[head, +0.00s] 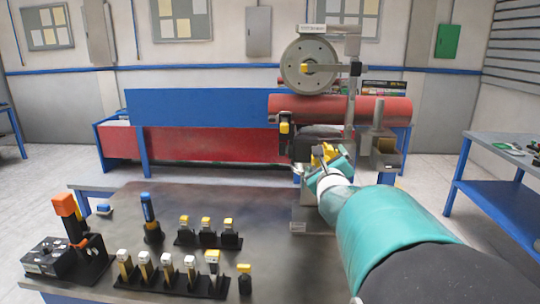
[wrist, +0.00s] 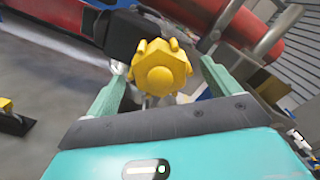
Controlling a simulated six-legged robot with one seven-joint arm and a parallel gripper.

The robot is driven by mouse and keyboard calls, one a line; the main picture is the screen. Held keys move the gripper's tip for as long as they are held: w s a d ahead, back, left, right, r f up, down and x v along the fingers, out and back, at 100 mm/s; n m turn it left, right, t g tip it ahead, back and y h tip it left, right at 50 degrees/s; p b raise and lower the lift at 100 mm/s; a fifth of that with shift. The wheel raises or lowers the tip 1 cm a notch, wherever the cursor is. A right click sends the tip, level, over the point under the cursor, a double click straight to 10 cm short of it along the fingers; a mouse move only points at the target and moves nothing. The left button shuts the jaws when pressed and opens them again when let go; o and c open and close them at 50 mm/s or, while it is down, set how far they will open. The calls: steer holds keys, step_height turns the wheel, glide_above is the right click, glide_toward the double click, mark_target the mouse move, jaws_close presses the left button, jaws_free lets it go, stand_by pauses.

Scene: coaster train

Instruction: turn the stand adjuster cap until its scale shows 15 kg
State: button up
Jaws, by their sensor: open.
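A yellow lobed cap (wrist: 160,68), which looks like the stand adjuster cap, is in the middle of the wrist view. It also shows as a small yellow patch (head: 326,152) on the stand in the head view, partly hidden by my gripper. My gripper (wrist: 162,66) is open, with one pale green finger on each side of the cap. Gaps show between the cap and both fingers, so they do not appear to touch it. In the head view my gripper (head: 322,165) is at the stand (head: 306,218). No scale or kg reading can be made out.
A red cylinder (head: 395,109) lies across behind the stand, below a grey wheel (head: 309,66). The dark table (head: 270,205) holds several yellow-topped tools (head: 145,266) in racks and an orange-topped tool (head: 64,205) at the left. A blue side bench (head: 500,185) stands at the right.

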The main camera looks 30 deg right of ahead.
steer(key=shift+x, duration=2.1)
steer(key=c, duration=1)
steer(key=shift+n, duration=0.3)
